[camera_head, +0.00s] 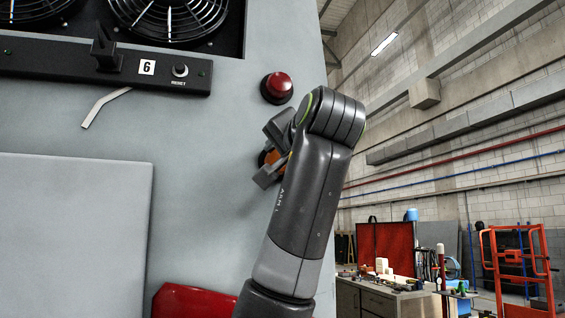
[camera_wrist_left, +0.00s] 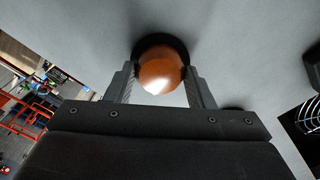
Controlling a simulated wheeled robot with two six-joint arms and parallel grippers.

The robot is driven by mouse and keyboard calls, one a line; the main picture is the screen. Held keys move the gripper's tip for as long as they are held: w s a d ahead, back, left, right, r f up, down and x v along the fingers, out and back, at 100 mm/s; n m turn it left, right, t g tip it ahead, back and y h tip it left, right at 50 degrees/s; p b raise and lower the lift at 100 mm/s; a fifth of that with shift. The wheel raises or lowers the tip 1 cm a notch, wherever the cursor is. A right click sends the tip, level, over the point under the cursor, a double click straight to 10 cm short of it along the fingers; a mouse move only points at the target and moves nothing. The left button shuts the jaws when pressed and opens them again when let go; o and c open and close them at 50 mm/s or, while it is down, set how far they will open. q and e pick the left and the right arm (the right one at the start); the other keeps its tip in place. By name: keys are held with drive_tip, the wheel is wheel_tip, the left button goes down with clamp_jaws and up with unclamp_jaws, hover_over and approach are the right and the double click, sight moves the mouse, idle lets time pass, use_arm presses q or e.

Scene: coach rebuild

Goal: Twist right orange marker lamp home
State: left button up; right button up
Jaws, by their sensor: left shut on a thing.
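The orange marker lamp (camera_head: 274,158) is on the grey coach panel (camera_head: 220,200), below a round red lamp (camera_head: 277,87). In the left wrist view the orange lamp (camera_wrist_left: 160,72) is a glossy dome against a black ring (camera_wrist_left: 138,49) on the panel. My left gripper (camera_head: 266,160) is shut on the orange lamp, with one finger (camera_wrist_left: 124,85) on each side of it. The gripper partly hides the lamp in the head view. Whether the lamp is fully seated cannot be told. My right gripper is not in view.
Fans (camera_head: 168,15) and a black bar (camera_head: 100,65) with a reset knob (camera_head: 180,71) are at the upper left. A thin bent lever (camera_head: 103,107) hangs under the bar. A red part (camera_head: 190,301) is at the lower edge. A workbench (camera_head: 385,298) stands beyond, at right.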

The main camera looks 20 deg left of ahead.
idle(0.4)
use_arm(q)
drive_tip(key=o, duration=1)
drive_tip(key=shift+c, duration=0.2)
drive_tip(key=b+v, duration=0.6)
drive_tip(key=v, duration=1.1)
drive_tip(key=shift+d+b, duration=0.25)
drive_tip(key=shift+b, duration=0.1)
drive_tip(key=shift+s, duration=0.15)
